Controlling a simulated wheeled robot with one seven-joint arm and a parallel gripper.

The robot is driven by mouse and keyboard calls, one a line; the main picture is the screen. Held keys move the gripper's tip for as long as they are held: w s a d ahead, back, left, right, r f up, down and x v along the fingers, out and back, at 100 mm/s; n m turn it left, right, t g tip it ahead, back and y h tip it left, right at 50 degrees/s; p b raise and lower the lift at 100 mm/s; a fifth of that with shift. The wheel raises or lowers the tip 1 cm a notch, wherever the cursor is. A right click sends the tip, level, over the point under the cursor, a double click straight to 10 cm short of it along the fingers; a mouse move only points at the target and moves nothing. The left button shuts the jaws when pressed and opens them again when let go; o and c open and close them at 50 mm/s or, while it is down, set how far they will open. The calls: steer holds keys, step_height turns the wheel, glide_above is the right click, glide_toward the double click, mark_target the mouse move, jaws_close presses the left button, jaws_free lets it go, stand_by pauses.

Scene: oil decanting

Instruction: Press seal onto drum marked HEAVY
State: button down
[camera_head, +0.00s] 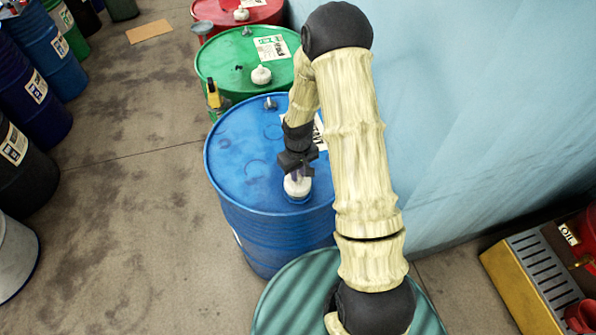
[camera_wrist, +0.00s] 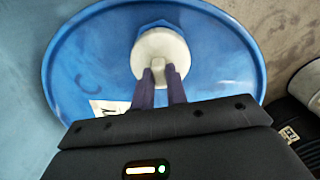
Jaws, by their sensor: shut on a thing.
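My gripper (camera_head: 297,172) is shut on a white round seal (camera_head: 297,187) at the front right of the blue drum's top (camera_head: 235,150). In the wrist view, the purple fingers of my gripper (camera_wrist: 160,76) pinch the small knob of the seal (camera_wrist: 160,48). The seal is at a raised blue fitting on the drum top (camera_wrist: 85,50); I cannot tell whether it is fully seated. A white label (camera_head: 318,130) on this drum is mostly hidden by my arm, and its word cannot be read.
A green drum (camera_head: 225,62) and a red drum (camera_head: 225,14) stand behind, each with a white cap. A teal drum (camera_head: 285,300) stands in front. A blue wall (camera_head: 470,100) is close on the right.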

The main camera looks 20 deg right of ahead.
steer(key=shift+f+b, duration=1)
steer(key=shift+f, duration=0.4)
steer(key=c, duration=1.3)
jaws_free()
step_height(320, 180, up, 17)
steer(key=b, duration=0.2)
steer(key=shift+r+b, duration=0.2)
steer(key=shift+b, duration=0.2)
steer(key=s+m+t, duration=0.1)
steer(key=s, duration=0.3)
steer(key=s+r+m, duration=0.1)
steer(key=s, duration=0.4)
steer(key=s+m+t, duration=0.1)
steer(key=s, duration=0.4)
steer(key=shift+s+r+t, duration=0.15)
steer(key=shift+t, duration=0.15)
